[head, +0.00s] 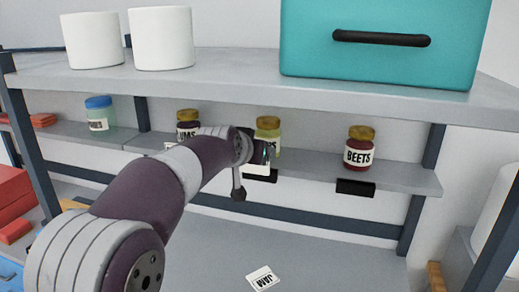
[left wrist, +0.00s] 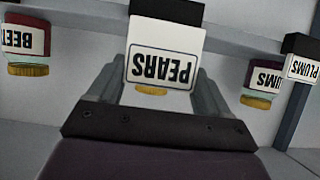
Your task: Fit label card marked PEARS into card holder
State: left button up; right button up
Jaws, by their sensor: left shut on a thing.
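The PEARS label card (left wrist: 163,65) is upright and appears upside down in the left wrist view. My left gripper (left wrist: 158,90) is shut on it, with a finger at each side. The card's lower edge meets or overlaps a black card holder (left wrist: 166,9); I cannot tell whether it is seated in the slot. In the head view, the holder (head: 262,177) is on the shelf's front edge below a gold-lidded jar (head: 268,136). My left gripper (head: 248,158) is in front of that jar and hides most of the card. My right gripper is not in view.
A BEETS jar (head: 359,150) stands to the right above an empty black holder (head: 355,188). A PLUMS jar (head: 187,124) stands left; a PLUMS card (left wrist: 302,67) is at its holder. A JAM card (head: 263,278) lies on the lower surface. The teal box (head: 385,60) is above.

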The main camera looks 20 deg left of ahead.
aim_at(259, 179)
pick_arm(q)
jog(key=w+p, duration=0.1)
jog(key=w, duration=0.3)
jog(key=shift+w+d+r, duration=0.1)
jog(key=shift+w+d, duration=0.05)
jog(key=shift+w, duration=0.05)
notch_tip(259, 179, down, 4)
jog(key=shift+w+r, duration=0.1)
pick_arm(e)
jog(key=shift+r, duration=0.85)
pick_arm(q)
jog(key=shift+f, duration=0.2)
jog(key=o, duration=1)
jog(key=shift+o, duration=0.2)
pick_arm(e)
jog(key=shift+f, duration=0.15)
pick_arm(q)
jog(key=shift+r, duration=0.15)
